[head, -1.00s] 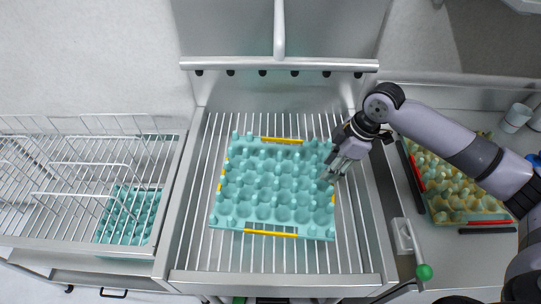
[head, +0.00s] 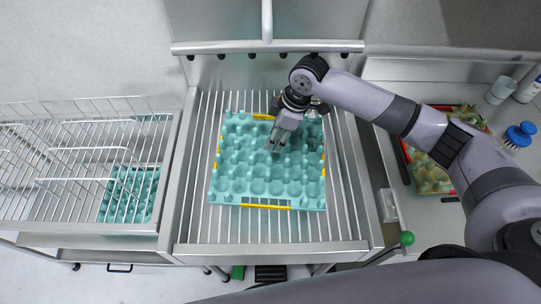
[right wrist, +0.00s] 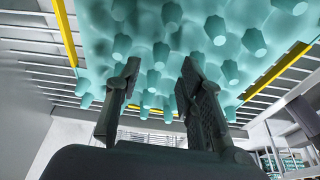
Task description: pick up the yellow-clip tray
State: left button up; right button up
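The teal egg tray with yellow clips (head: 245,186) lies flat on the wire rack of the middle sink. Its yellow clips (head: 266,207) show along its edges. My right gripper (head: 277,142) is over the tray's upper middle, pointing down, and hides some cups. In the right wrist view, its two dark fingers (right wrist: 160,72) are spread apart with nothing clearly between them. The tray's pegs and underside or face (right wrist: 205,40) fill the top there. I cannot tell whether the fingertips touch the tray. My left gripper is not in view.
Another teal tray (head: 146,192) sits under the wire basket (head: 60,165) at left. A yellowish tray with red clips (head: 427,178) lies on the right counter, partly behind my right arm. A blue brush (head: 520,134) and cups stand at far right.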

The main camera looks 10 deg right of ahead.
aim_at(270, 156)
jog(key=shift+x, duration=1.5)
jog(key=shift+d, duration=0.1)
jog(key=shift+c, duration=0.3)
grip_shut()
